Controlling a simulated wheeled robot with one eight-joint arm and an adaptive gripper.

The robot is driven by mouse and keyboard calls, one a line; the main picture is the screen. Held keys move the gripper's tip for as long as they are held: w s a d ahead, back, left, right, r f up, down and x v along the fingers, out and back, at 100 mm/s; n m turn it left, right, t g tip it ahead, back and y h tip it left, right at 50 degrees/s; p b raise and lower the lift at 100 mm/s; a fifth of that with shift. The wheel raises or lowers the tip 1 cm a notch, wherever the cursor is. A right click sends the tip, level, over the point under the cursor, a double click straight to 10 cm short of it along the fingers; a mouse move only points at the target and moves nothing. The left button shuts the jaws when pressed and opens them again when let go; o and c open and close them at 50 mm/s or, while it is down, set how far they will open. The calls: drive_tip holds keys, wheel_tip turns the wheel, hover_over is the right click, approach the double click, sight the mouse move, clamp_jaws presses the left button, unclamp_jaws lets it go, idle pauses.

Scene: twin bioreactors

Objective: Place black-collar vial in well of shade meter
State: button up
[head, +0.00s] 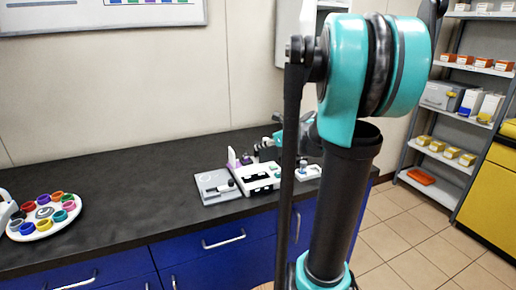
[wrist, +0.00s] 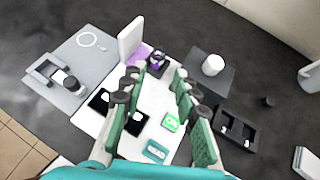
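The white instrument (wrist: 150,112), which looks like the shade meter, has two dark square pads, a green display and a teal panel; it also shows in the head view (head: 262,186). A small dark-topped item (wrist: 157,62) stands at its far end beside a purple part. A pale vial with a dark collar (wrist: 70,82) is at a bracket on the left grey plate. I cannot tell which of these two is the black-collar vial. My gripper (wrist: 155,80) is open above the instrument, its fingers apart with nothing visibly held. The dark-topped item appears just beyond the fingertips.
The grey plate (wrist: 92,70) bears a white ring. On the right are a dark plate (wrist: 196,82) with a white cylinder (wrist: 213,65), and a dark block (wrist: 238,128). A round tray of coloured pots (head: 45,215) stands far left; bare counter lies between.

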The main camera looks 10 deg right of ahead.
drive_tip(key=s+a+f+n, duration=0.1)
drive_tip(key=s+f+n, duration=0.1)
drive_tip(key=s+n, duration=0.1)
drive_tip(key=s+a+f+n+g+h, duration=0.1)
drive_tip(key=s+f+n, duration=0.1)
drive_tip(key=s+n, duration=0.1)
drive_tip(key=s+a+f+n+g, duration=0.1)
drive_tip(key=s+f+n, duration=0.1)
drive_tip(key=s, duration=0.1)
drive_tip(key=shift+a+n, duration=0.35)
drive_tip(key=shift+n, duration=0.05)
drive_tip(key=s+f+n, duration=0.1)
drive_tip(key=s+n, duration=0.1)
drive_tip(key=s+f+n+g+h, duration=0.1)
drive_tip(key=s+f+n, duration=0.1)
drive_tip(key=s+a+f+n, duration=0.1)
drive_tip(key=s+n, duration=0.1)
drive_tip(key=shift+s+f+h, duration=0.15)
drive_tip(key=shift+f+h, duration=0.05)
drive_tip(key=shift+h, duration=0.1)
drive_tip(key=s+d+f+n+g+h, duration=0.1)
drive_tip(key=s+f+n+h, duration=0.1)
drive_tip(key=s+f+n, duration=0.2)
drive_tip(key=s+d+f+n+g+h, duration=0.1)
drive_tip(key=s+f+n, duration=0.3)
drive_tip(key=s+n, duration=0.5)
drive_tip(key=shift+d+n+h, duration=0.4)
drive_tip(key=shift+n, duration=0.3)
drive_tip(key=shift+w+r, duration=0.1)
